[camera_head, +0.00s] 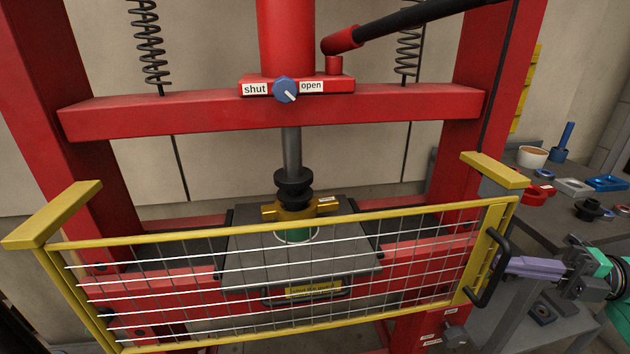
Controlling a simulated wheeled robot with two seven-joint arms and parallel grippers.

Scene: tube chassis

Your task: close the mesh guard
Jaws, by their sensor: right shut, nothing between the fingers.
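The mesh guard (270,234), a yellow frame with pale wires, spans the front of the red press from the left yellow bracket (52,214) to near the right yellow bracket (495,170). I cannot tell whether its right end touches that bracket. Its black handle (500,270) is on the right end. My right gripper (507,266) is shut and empty, its purple fingers pointing left at the handle's right side. I cannot tell whether they touch it. My left gripper is out of view.
Behind the guard are the press bed (350,262) and black ram end (293,184). A blue knob (285,89) sits between "shut" and "open" labels. A side table at the right holds a cup (532,157), a red tray (533,195), a blue tray (607,184) and small parts.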

